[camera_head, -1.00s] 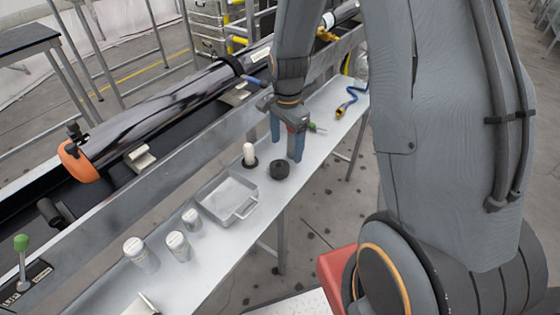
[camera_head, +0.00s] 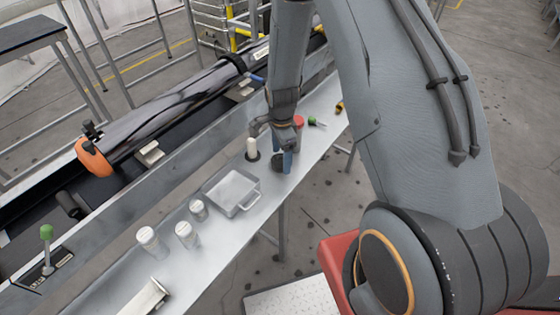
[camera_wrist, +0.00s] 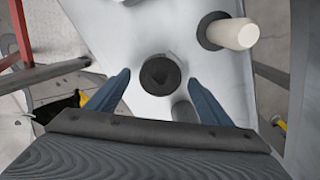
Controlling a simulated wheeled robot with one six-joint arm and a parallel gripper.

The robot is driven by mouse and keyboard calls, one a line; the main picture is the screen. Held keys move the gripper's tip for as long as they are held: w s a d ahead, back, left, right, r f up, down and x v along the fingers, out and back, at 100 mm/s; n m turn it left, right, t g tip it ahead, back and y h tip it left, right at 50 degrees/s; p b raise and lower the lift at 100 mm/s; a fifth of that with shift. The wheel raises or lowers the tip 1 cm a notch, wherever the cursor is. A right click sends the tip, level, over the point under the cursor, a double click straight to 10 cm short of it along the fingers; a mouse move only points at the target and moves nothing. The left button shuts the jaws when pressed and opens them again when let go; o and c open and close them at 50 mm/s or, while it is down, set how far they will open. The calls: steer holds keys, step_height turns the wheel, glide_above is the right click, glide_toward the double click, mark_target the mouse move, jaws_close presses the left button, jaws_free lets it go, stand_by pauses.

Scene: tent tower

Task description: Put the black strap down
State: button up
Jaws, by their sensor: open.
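The black strap looks like a small round black roll (camera_head: 277,162). It sits on the pale metal bench (camera_head: 222,228), close to a white upright peg (camera_head: 252,147) with a black base. My gripper (camera_head: 288,160) points down at the strap, and a finger partly hides the roll in the head view. In the wrist view the roll (camera_wrist: 160,75) lies between my two blue fingers (camera_wrist: 159,77), with a gap on each side. The fingers are apart and hold nothing.
A grey tray (camera_head: 248,206) and several white-capped containers (camera_head: 186,234) stand on the bench nearer the camera. A green-topped item (camera_head: 313,121) and a yellow piece (camera_head: 339,106) lie beyond my gripper. A long dark tube (camera_head: 170,110) with an orange end lies left of the bench.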

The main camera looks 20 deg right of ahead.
steer(key=shift+f, duration=0.75)
steer(key=c, duration=1.3)
steer(key=shift+r, duration=0.1)
